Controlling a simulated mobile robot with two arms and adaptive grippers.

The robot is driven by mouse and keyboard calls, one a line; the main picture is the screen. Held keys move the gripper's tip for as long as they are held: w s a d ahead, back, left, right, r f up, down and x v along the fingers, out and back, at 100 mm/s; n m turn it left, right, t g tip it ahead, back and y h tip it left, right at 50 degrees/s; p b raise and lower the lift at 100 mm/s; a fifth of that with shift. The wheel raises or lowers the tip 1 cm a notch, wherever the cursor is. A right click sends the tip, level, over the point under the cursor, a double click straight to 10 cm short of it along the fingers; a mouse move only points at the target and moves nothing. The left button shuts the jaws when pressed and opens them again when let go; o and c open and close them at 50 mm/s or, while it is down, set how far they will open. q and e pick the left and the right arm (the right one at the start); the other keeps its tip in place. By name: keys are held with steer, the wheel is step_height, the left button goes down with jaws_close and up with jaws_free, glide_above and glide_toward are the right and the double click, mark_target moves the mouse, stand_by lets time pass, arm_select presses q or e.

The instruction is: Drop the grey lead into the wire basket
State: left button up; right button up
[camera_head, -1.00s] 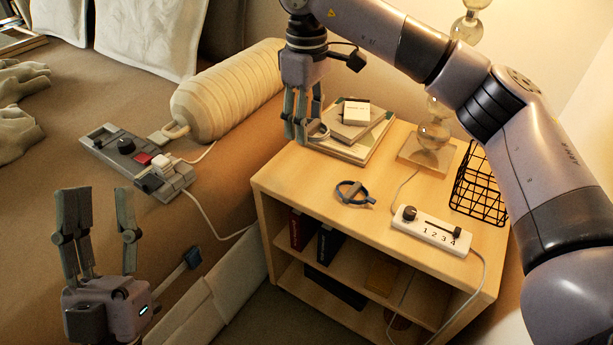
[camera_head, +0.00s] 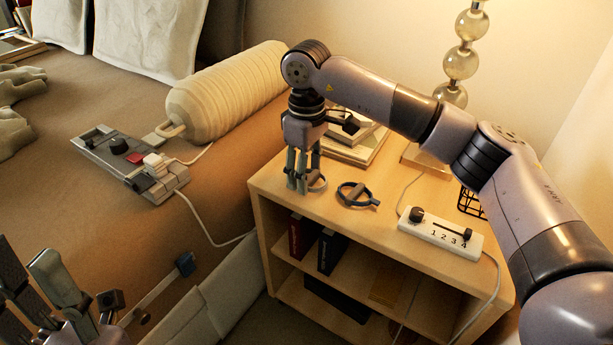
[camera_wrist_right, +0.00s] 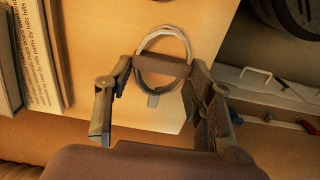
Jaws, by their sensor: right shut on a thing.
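The grey lead (camera_head: 318,184) is a light looped coil at the tips of my right gripper (camera_head: 303,182), above the front left corner of the wooden cabinet top. In the right wrist view, the lead (camera_wrist_right: 161,38) runs through a dark band between the two fingers, and the right gripper (camera_wrist_right: 160,95) is shut on it. I cannot tell whether the lead touches the wood. The black wire basket (camera_head: 470,204) stands at the cabinet's right side, mostly hidden behind my right arm. My left gripper (camera_head: 82,275) is open and empty at the lower left, partly cut off.
A dark blue coiled lead (camera_head: 357,195) lies right of the gripper. A white numbered power strip (camera_head: 440,232) sits near the front right. Books (camera_head: 362,147) and a glass-ball lamp (camera_head: 461,59) stand behind. The sofa holds a grey control box (camera_head: 130,163) and a cream bolster (camera_head: 228,90).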

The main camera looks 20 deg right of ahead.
steer(key=shift+f, duration=0.35)
steer(key=shift+r, duration=0.1)
steer(key=o, duration=0.6)
steer(key=shift+f, duration=0.2)
steer(key=o, duration=0.5)
steer(key=shift+r, duration=0.1)
